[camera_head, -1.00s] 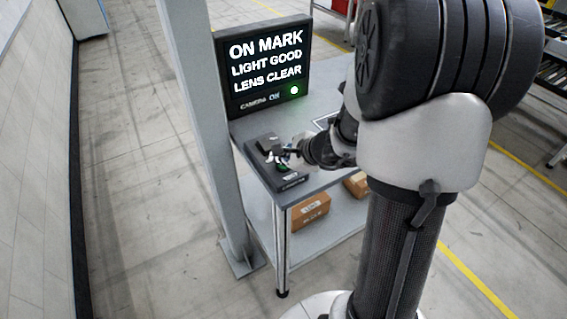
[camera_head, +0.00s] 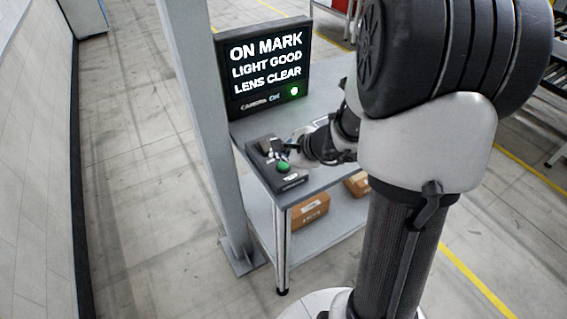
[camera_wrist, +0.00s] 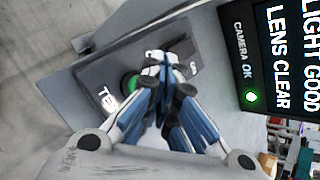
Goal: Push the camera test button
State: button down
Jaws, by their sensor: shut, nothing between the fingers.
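The green test button (camera_head: 283,167) sits on a dark button box (camera_head: 292,182) near the front edge of a grey bench. In the wrist view the button (camera_wrist: 132,84) shows just left of my fingertips, partly hidden by them, beside a plate with partly covered lettering (camera_wrist: 108,102). My gripper (camera_head: 277,150) is shut and empty. It is over the rear part of the box, behind the button in the head view. In the wrist view my gripper (camera_wrist: 160,62) points toward the box; I cannot tell whether it touches it.
A black screen (camera_head: 266,68) on the bench reads ON MARK, LIGHT GOOD, LENS CLEAR and CAMERA OK, with a green lamp lit. A grey post (camera_head: 205,120) stands left of the bench. Cardboard boxes (camera_head: 311,209) lie on the lower shelf (camera_head: 325,232).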

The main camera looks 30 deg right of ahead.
aim_at(280, 167)
jog(key=shift+r+p, duration=1.65)
jog(key=shift+r, duration=0.7)
jog(key=shift+a+r, duration=0.15)
jog(key=s+a+r+n+g+y, duration=0.1)
jog(key=s+a+r+n+g, duration=0.1)
jog(key=s+a+r+n, duration=0.45)
jog(key=s+a+r+n+g+y, duration=0.1)
jog(key=s+a+r+n+y, duration=0.2)
jog(key=a+n, duration=0.55)
jog(key=s+d+r+n+g+h, duration=0.1)
jog(key=s+n+h, duration=0.5)
jog(key=s, duration=0.9)
jog(key=d+r+n, duration=0.1)
jog(key=n, duration=0.2)
jog(key=shift+s, duration=0.4)
